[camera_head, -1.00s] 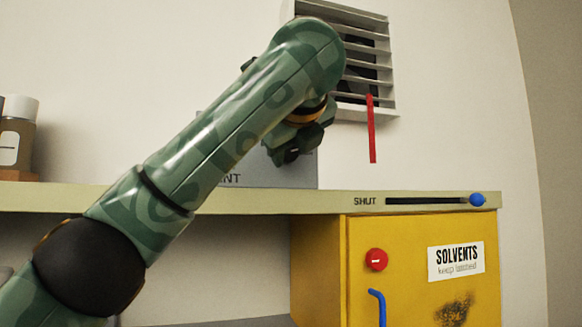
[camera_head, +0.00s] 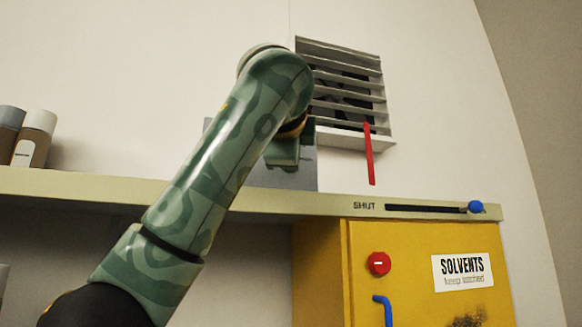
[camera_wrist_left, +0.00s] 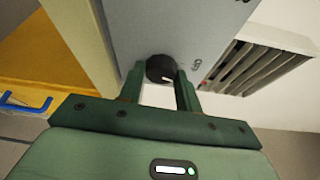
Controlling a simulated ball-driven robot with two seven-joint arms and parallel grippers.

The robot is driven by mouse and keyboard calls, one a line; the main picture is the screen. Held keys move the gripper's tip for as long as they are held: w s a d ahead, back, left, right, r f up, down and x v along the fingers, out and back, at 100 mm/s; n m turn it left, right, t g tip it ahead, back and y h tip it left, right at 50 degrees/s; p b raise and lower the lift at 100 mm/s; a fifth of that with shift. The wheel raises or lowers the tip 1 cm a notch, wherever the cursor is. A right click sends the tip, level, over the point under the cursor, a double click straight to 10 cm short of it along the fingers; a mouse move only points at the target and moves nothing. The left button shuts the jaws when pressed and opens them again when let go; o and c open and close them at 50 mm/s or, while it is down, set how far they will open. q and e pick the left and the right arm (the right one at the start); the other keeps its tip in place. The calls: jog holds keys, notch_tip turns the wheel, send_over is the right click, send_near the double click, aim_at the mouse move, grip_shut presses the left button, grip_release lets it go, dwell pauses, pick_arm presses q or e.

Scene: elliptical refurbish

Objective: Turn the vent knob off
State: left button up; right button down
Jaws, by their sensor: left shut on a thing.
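The black round vent knob (camera_wrist_left: 160,68) sits on a grey panel (camera_wrist_left: 175,25) in the left wrist view, with a white mark on its face. My left gripper (camera_wrist_left: 158,78) is shut on the knob, one finger on each side. In the head view my green left arm covers most of the grey panel (camera_head: 305,172) and hides the knob. The left gripper (camera_head: 283,153) shows there only in part, at the panel. My right gripper is in neither view.
A louvred vent (camera_head: 345,95) with a red strip (camera_head: 369,153) is on the wall to the right. Below are a shelf edge (camera_head: 270,201) with a blue slider (camera_head: 475,207) and a yellow cabinet (camera_head: 400,245). Bottles (camera_head: 33,138) stand at the far left.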

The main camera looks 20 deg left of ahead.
pick_arm(q)
jog(key=shift+w+f+n+t+b, duration=0.1)
jog(key=shift+f+n+t+b, duration=0.15)
jog(key=shift+n+t+b, duration=0.65)
jog(key=shift+d+n+g, duration=0.1)
jog(key=shift+n+g, duration=0.2)
jog(key=shift+n, duration=0.4)
jog(key=o, duration=1)
jog(key=shift+r, duration=0.1)
jog(key=shift+s, duration=0.25)
jog(key=b+v, duration=0.6)
jog(key=v, duration=1)
jog(key=shift+b, duration=0.4)
jog(key=shift+d, duration=0.1)
